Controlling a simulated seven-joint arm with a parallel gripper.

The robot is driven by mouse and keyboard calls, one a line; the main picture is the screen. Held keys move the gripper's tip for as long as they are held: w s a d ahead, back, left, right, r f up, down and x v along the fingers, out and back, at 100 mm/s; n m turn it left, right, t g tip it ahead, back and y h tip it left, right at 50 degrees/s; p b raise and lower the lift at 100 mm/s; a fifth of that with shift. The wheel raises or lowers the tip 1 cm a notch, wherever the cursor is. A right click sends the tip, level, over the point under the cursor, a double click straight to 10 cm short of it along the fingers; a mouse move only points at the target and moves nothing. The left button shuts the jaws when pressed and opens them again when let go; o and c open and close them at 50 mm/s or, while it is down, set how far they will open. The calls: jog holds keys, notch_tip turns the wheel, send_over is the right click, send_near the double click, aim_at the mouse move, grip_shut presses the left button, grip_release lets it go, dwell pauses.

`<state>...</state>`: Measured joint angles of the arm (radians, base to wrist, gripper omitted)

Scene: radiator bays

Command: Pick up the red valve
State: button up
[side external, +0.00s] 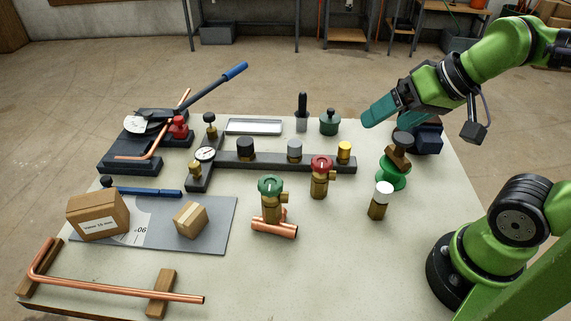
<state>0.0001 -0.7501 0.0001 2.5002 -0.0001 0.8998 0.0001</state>
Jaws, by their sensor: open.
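The red valve (320,180) stands upright on the table, with a red round handwheel on top of a brass body that has a side outlet. It is right of the middle, in front of a dark bar. My gripper (372,120) has teal fingers and is above the table's back right part, behind, to the right of and higher than the red valve, apart from it. It is open, though the gap between the fingers is hard to see from this side. Nothing shows between the fingers.
A green-topped valve (271,200) with copper pipe stands left of the red valve. A white-capped brass bottle (380,200) and a green spool (394,171) stand right. The dark bar (275,159) bears several fittings. Cardboard boxes (98,214) and a pipe bender (145,150) are left.

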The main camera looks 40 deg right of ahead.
jog(key=shift+c, duration=0.8)
jog(key=n+g, duration=0.3)
jog(key=n, duration=0.7)
send_near(321, 175)
jog(key=x, duration=0.3)
jog(key=d+x, duration=0.1)
jog(key=x, duration=0.1)
jog(key=shift+w+f, duration=0.2)
jog(key=shift+f, duration=0.05)
jog(key=shift+x, duration=3)
jog(key=shift+d, duration=0.1)
jog(key=shift+c, duration=0.5)
